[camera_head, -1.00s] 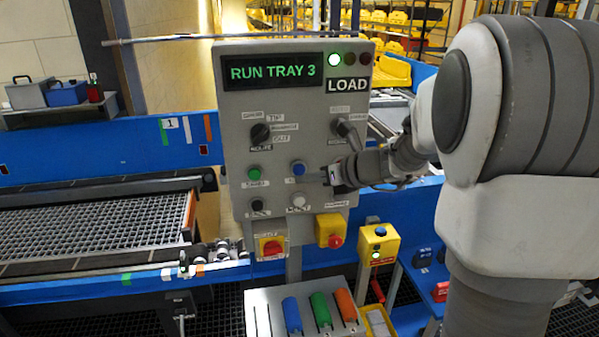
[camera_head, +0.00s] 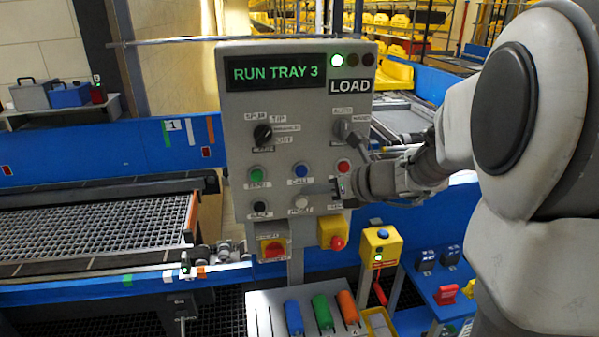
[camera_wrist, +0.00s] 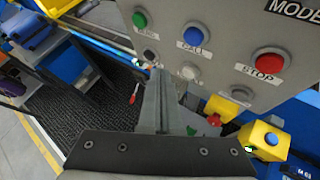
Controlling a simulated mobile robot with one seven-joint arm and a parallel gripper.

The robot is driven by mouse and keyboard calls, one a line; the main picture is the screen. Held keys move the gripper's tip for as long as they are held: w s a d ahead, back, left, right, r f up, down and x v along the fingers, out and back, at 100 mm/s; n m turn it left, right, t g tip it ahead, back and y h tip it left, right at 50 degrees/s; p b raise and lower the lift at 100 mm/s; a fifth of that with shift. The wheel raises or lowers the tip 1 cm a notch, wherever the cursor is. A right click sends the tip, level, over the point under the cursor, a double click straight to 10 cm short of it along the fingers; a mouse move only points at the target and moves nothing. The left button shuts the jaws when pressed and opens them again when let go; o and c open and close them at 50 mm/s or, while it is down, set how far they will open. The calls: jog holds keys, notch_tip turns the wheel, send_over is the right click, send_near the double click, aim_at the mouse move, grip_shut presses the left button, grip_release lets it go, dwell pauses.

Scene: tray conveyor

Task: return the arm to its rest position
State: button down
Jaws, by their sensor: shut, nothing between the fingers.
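My gripper (camera_head: 333,187) is in front of the grey control panel (camera_head: 235,130), at its lower right, with its fingers pointing left. In the wrist view my gripper (camera_wrist: 156,75) has its fingers together and nothing between them. Its tips are near the white button (camera_head: 301,203), below the blue CALL button (camera_head: 301,171). The red STOP button (camera_head: 344,166) shows just above the gripper. I cannot tell the exact gap between the tips and the panel. My arm comes in from the right side of the head view.
A yellow box (camera_head: 381,247) stands below right. A tray with coloured handles (camera_head: 322,312) is in front. A mesh conveyor tray (camera_head: 95,235) lies left.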

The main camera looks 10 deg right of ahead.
jog(key=s+a+r+n+g+h, duration=0.1)
jog(key=s+a+n+g, duration=0.45)
jog(key=s+n, duration=0.9)
jog(key=s+d+n+h, duration=0.2)
jog(key=s+n+h, duration=0.1)
jog(key=s+n, duration=0.3)
jog(key=s+d+n+t+h, duration=0.1)
jog(key=s+n, duration=0.4)
jog(key=n, duration=0.5)
jog(key=d+h, duration=0.1)
jog(key=h, duration=0.1)
jog(key=shift+s+d+f+n+h, duration=0.2)
jog(key=shift+s+d+n+h, duration=0.1)
jog(key=shift+s+d+n, duration=0.1)
jog(key=shift+w, duration=0.1)
dwell(1.4)
